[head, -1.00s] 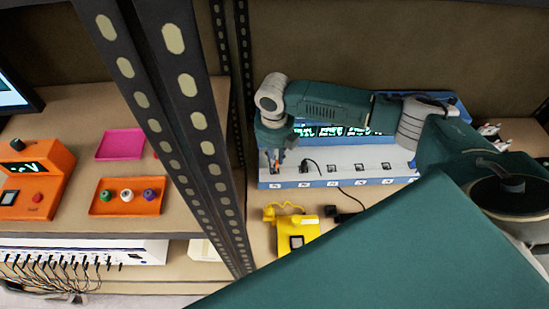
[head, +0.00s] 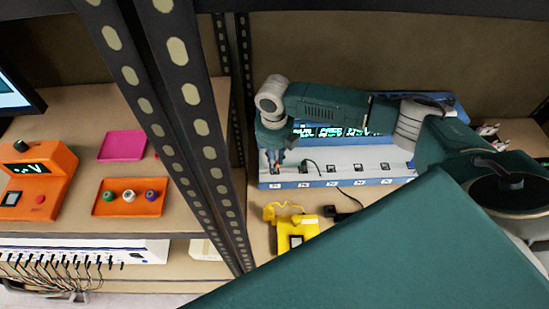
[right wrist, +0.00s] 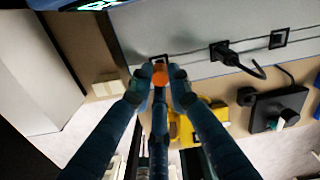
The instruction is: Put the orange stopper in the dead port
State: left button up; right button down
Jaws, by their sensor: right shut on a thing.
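The orange stopper (right wrist: 160,74) is between the fingertips of my right gripper (right wrist: 158,88) in the right wrist view. The gripper is shut on it. Just beyond the stopper is a dark square port (right wrist: 160,59) on the pale panel, partly hidden by it. I cannot tell whether the stopper touches the port. In the head view the right gripper (head: 274,160) points down at the left end of the blue and white port unit (head: 345,157), and the stopper is hard to make out. My left gripper is not in view.
A black plug (right wrist: 224,52) sits in the neighbouring port, its cable hanging in front. A yellow device (head: 297,229) stands in front of the unit. Shelf uprights (head: 190,100) stand to the left. Beyond them, an orange tray (head: 130,208) holds green, white and purple pieces.

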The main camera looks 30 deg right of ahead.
jog(key=shift+f+b, duration=0.45)
jog(key=shift+f, duration=0.8)
dwell(1.0)
jog(key=c, duration=1.6)
grip_release()
jog(key=shift+o, duration=0.2)
jog(key=shift+r, duration=0.1)
notch_tip(320, 180, up, 12)
